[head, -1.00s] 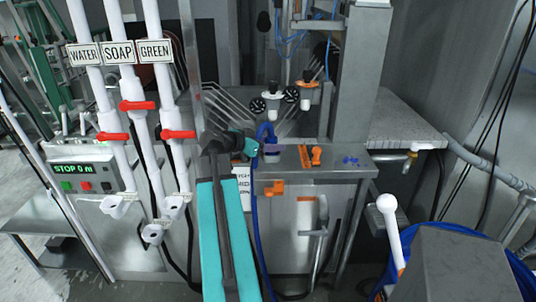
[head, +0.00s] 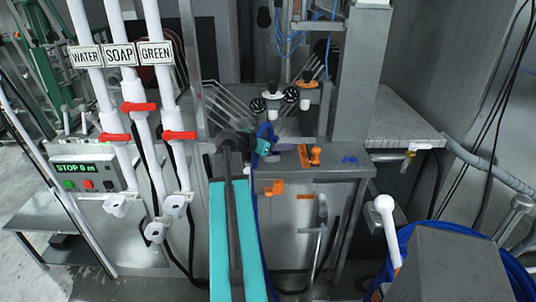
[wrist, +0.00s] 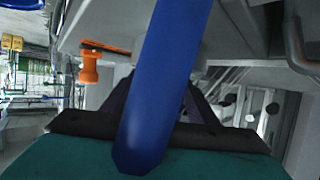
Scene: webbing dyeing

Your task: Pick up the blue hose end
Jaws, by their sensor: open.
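The blue hose (head: 266,130) loops up at the left edge of the metal bench, and its lower run is mostly hidden behind my arm. In the wrist view the blue hose (wrist: 165,75) runs from the top edge down through the middle, close to the camera and across the space between my fingers. My gripper (head: 265,147) is at the hose loop, with its jaws open. The dark fingers of my gripper (wrist: 160,100) show on either side of the hose; whether they touch it I cannot tell.
The metal bench (head: 335,168) holds an orange valve (head: 315,156). An orange fitting (wrist: 88,68) shows in the wrist view.

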